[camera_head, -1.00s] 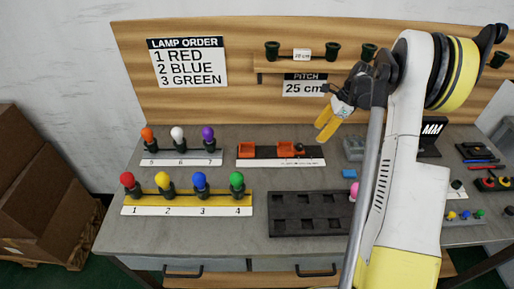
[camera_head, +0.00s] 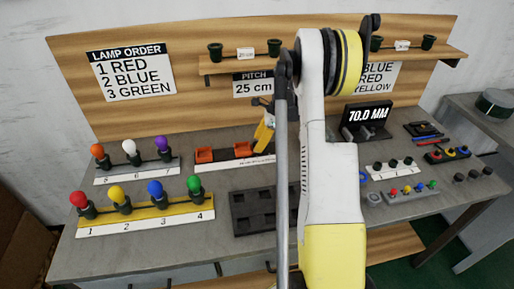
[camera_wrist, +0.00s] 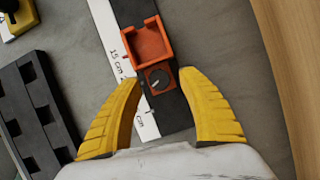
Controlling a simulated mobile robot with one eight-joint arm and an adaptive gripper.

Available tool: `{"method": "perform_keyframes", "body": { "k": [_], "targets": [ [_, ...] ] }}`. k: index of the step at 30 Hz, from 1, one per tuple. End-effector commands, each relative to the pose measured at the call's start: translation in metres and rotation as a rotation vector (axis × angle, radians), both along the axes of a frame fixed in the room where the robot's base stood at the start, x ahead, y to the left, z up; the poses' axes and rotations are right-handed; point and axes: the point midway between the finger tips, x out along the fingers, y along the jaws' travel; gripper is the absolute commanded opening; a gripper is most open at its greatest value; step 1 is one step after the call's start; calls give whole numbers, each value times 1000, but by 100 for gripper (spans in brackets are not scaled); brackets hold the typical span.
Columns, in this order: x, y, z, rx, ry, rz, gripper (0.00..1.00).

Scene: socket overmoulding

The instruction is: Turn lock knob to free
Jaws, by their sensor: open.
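The lock knob (camera_wrist: 159,79) is a small dark round knob with a pale pointer mark, set in an orange block at one end of an orange open-topped holder (camera_wrist: 147,43). The holder sits on a black rail (camera_wrist: 177,112) beside a white centimetre scale. In the wrist view my gripper (camera_wrist: 158,84) is open, its yellow fingers on either side of the knob and not visibly touching it. In the head view my gripper (camera_head: 264,132) points down over the right end of the rail, and my arm hides part of that area. Two orange holders (camera_head: 204,155) show on the rail.
A dark tray with square pockets (camera_head: 252,211) lies in front of the rail. A yellow-topped lamp row (camera_head: 147,218) and a shorter lamp row (camera_head: 136,171) stand to the left. A wooden back panel (camera_head: 125,116) rises behind. A 70.0 MM display (camera_head: 367,117) stands at right.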

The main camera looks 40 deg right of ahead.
Motion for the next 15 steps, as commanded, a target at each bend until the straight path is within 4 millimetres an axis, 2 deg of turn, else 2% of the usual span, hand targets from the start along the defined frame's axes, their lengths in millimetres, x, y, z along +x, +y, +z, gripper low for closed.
{"method": "perform_keyframes", "body": {
  "k": [3, 12, 14, 15],
  "targets": [
    [2, 2, -8, 0, 0, 0, 48],
    [3, 3, -9, 0, 0, 0, 47],
    [3, 3, -9, 0, 0, 0, 28],
    [3, 3, -8, 0, 0, 0, 16]
  ]
}}
